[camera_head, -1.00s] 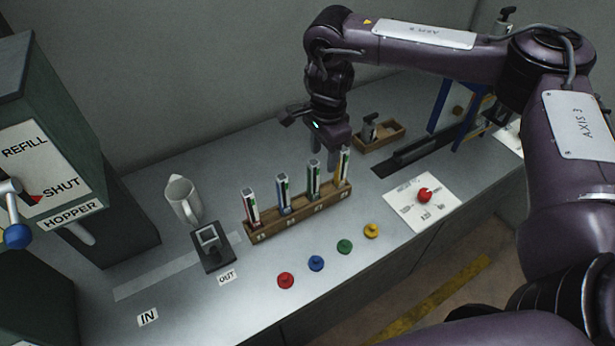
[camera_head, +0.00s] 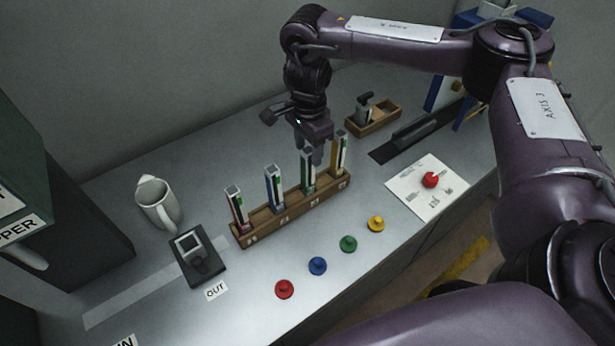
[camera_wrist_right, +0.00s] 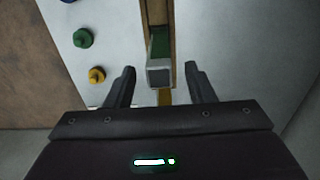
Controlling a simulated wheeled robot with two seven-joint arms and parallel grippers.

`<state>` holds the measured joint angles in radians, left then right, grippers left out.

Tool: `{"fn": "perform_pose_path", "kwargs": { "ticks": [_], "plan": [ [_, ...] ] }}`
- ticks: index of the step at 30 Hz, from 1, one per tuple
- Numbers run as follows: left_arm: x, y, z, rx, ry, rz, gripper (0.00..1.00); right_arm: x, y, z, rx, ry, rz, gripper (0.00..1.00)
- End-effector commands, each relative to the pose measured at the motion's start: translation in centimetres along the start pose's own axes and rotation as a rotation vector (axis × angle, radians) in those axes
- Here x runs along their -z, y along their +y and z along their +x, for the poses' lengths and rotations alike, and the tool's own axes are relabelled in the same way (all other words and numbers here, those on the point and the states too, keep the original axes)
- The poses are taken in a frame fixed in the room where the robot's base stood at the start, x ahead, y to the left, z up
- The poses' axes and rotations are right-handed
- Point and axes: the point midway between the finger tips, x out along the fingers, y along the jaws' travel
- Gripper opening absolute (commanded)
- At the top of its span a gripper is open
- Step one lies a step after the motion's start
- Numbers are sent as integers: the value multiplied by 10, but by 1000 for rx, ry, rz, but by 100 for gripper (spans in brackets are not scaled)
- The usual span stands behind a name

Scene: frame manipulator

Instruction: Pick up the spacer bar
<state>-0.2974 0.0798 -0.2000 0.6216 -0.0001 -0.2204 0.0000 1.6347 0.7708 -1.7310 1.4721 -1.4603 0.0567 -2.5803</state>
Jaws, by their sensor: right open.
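No part is labelled as the spacer bar; a dark bar (camera_head: 414,130) lying on a black strip at the back right looks most like it, but I cannot be sure. My right gripper (camera_head: 315,158) is open and points down over the wooden rack, near the green-marked tube (camera_head: 308,172), away from the dark bar. In the right wrist view the open fingers (camera_wrist_right: 161,85) sit either side of a square grey tube top (camera_wrist_right: 159,73) with green below it. I cannot tell how far below the fingertips it is. My left gripper is out of view.
The wooden rack (camera_head: 290,215) holds upright red, blue, green and yellow tubes. Matching coloured knobs lie in front, near the table edge. A white jug (camera_head: 158,203) and dark device (camera_head: 197,262) stand left. A wooden tray (camera_head: 373,118) and white card with red knob (camera_head: 428,188) are right.

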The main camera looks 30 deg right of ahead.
Motion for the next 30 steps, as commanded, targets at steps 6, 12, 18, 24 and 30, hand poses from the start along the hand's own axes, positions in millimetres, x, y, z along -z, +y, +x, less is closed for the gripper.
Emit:
{"fn": "perform_pose_path", "kwargs": {
  "ticks": [6, 12, 18, 24, 30],
  "plan": [
    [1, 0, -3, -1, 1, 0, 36, -1, 2, 26, -5, -2, 2, 49],
    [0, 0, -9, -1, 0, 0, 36, -1, 1, 46, -2, 0, 2, 49],
    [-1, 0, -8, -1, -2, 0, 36, -1, 1, 49, 0, 1, 1, 49],
    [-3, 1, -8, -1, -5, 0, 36, -1, 1, 49, 0, 0, 1, 32],
    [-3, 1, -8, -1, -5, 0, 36, -1, 1, 49, 0, 0, 1, 6]
  ]
}}
